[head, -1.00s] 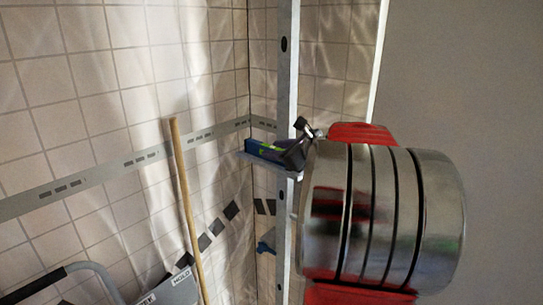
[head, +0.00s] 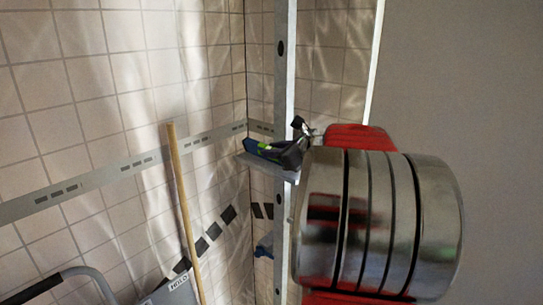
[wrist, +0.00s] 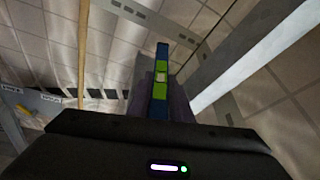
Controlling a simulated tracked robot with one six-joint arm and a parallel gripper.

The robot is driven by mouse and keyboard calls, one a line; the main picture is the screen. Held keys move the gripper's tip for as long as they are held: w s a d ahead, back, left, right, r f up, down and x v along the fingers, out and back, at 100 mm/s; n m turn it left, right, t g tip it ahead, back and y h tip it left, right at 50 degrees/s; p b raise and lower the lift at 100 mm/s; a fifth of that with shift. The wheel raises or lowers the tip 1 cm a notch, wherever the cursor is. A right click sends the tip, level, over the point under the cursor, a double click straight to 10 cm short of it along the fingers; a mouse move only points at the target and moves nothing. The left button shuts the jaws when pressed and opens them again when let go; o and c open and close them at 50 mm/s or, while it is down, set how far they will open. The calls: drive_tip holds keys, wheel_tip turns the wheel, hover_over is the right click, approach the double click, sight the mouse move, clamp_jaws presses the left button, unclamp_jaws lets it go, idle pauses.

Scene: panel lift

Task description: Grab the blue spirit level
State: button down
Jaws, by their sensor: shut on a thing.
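The blue spirit level (head: 254,145) with green parts lies on a small grey shelf (head: 262,161) fixed by the metal upright in the head view. My gripper (head: 292,154) is at the right end of the level and shut on it; its fingers hide that end. In the wrist view the level (wrist: 160,88) points away from my gripper, with its green parts and a pale vial window showing. I cannot tell whether the level still touches the shelf.
A perforated metal upright (head: 284,100) stands close beside my gripper. A slotted rail (head: 100,176) runs along the tiled wall. A wooden pole (head: 185,210) leans at left, near a grey labelled board (head: 175,291). A blue item (head: 264,246) sits lower by the upright.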

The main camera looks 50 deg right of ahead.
wheel_tip(320, 180, up, 9)
idle(0.3)
drive_tip(key=shift+f, duration=0.15)
idle(0.4)
